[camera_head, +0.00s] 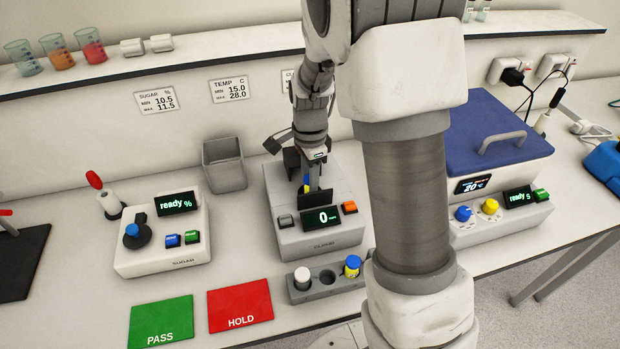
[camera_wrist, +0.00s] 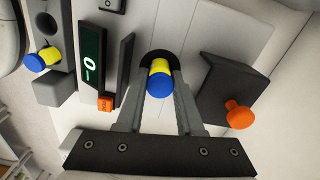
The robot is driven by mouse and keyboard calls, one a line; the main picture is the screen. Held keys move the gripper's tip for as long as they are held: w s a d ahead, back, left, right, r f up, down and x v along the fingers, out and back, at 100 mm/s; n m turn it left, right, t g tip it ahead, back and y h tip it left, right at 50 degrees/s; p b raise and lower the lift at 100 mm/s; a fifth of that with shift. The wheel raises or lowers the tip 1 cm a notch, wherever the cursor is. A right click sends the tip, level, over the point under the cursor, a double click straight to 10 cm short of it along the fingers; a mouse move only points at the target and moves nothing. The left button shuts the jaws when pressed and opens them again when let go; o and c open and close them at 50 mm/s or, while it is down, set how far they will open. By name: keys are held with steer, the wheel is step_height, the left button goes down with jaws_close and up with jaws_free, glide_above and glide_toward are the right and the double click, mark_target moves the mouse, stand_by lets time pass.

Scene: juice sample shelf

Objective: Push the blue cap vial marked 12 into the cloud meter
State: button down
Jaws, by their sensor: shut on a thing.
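The cloud meter (camera_head: 335,240) is a grey box with a display reading 0; it also shows in the wrist view (camera_wrist: 190,28). My gripper (camera_wrist: 160,78) is shut on a vial with a blue cap and yellow body (camera_wrist: 159,82). The vial is at the dark round well (camera_wrist: 150,55) of the meter; I cannot tell how deep it sits. No number on it is readable. In the head view my gripper (camera_head: 309,186) hides most of the vial. A dark lid with an orange knob (camera_wrist: 238,115) stands open beside the well.
A grey rack (camera_head: 327,291) before the meter holds a white-capped vial (camera_head: 302,278) and another blue-capped vial (camera_head: 352,266). The sugar meter (camera_head: 160,246) stands left, a blue-lidded box (camera_head: 495,130) right. PASS (camera_head: 160,320) and HOLD (camera_head: 240,304) mats are bare.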

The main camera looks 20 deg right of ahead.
steer(key=shift+f+b, duration=0.4)
steer(key=shift+f, duration=0.25)
steer(key=shift+c, duration=2.3)
jaws_free()
step_height(320, 180, up, 17)
steer(key=p, duration=0.1)
steer(key=s+r+n+t, duration=0.2)
steer(key=s+n, duration=0.6)
steer(key=s, duration=0.2)
steer(key=s+r+n+t, duration=0.2)
steer(key=s+n+t, duration=0.1)
steer(key=s+n, duration=0.5)
steer(key=shift+s+t, duration=0.3)
steer(key=shift+s, duration=0.95)
